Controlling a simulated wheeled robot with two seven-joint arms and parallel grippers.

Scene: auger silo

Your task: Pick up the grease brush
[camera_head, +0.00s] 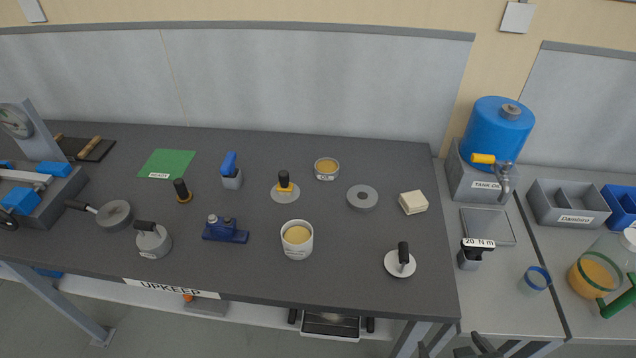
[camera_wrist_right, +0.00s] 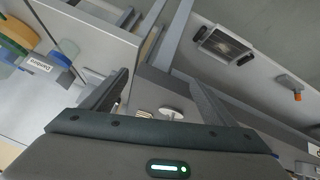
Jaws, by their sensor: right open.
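I cannot tell for certain which item is the grease brush. One short black-handled tool with a yellow head (camera_head: 285,186) rests on a pale disc near the middle of the dark bench (camera_head: 340,285). Another black-handled piece with a brass-coloured base (camera_head: 182,191) stands further left. A white tub of yellow grease (camera_head: 297,236) stands near the bench's front. My right gripper (camera_head: 455,345) is at the bottom edge of the head view, in front of the bench and apart from these items. In the right wrist view it is open and empty (camera_wrist_right: 158,78). My left gripper is not in view.
A pale disc with a black handle (camera_head: 400,262) stands at the bench's front right. A grey ring (camera_head: 362,197), a cream block (camera_head: 413,202) and a blue clamp-like tool (camera_head: 225,230) are also there. A blue tank (camera_head: 495,130) stands right. Open bench lies between items.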

